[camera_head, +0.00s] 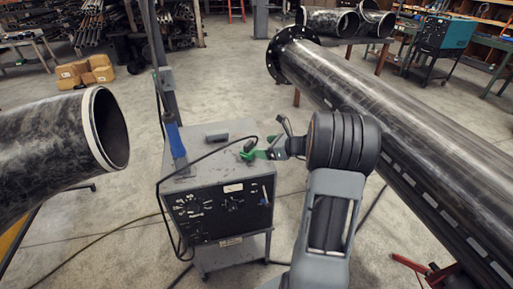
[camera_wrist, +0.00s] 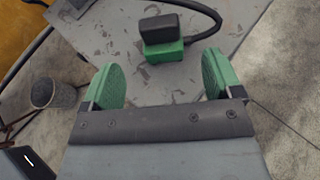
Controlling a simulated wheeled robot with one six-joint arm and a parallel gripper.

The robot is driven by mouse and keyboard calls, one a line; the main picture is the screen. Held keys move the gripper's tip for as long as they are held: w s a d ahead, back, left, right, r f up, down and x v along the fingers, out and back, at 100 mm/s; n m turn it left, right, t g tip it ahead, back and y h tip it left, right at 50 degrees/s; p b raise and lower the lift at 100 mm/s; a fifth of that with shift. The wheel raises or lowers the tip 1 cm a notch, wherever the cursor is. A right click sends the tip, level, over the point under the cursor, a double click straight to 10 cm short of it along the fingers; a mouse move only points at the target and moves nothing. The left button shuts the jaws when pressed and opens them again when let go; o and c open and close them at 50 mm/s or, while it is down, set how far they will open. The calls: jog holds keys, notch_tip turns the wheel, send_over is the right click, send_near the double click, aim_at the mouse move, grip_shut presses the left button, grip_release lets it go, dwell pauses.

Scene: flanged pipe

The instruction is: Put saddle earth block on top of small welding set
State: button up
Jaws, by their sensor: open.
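The small welding set (camera_head: 224,208) is a grey cabinet with a dark front panel of dials. The saddle earth block (camera_wrist: 162,38), with a black top, a green base and a black cable, appears to rest upright on its scratched grey top (camera_wrist: 115,40). In the head view the block (camera_head: 249,146) is small and partly mixed with my green fingers, near the top's right edge. My gripper (camera_wrist: 162,84) is open, its green fingers wide apart. The block is just beyond the fingertips, roughly between them, with no visible grip on it.
A large flanged pipe (camera_head: 400,130) lies to the right, and another pipe (camera_head: 50,140) ends at the left. Cables trail over the floor.

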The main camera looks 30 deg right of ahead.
jog(key=shift+v, duration=0.85)
jog(key=s+a+r+n+g, duration=0.2)
jog(key=s+a+n+g, duration=0.25)
jog(key=a+n, duration=0.45)
jog(key=s+a+n+g+h, duration=0.1)
jog(key=s+a+n+h, duration=0.2)
jog(key=s+n, duration=0.5)
jog(key=s+a+r+n+g+h, duration=0.1)
jog(key=s+a+n+h, duration=0.3)
jog(key=s+n, duration=0.4)
jog(key=a+n+g, duration=0.1)
jog(key=n, duration=0.3)
jog(key=shift+s+a+r, duration=0.25)
jog(key=shift+s+a, duration=0.05)
jog(key=shift+a, duration=0.05)
jog(key=shift+c, duration=0.3)
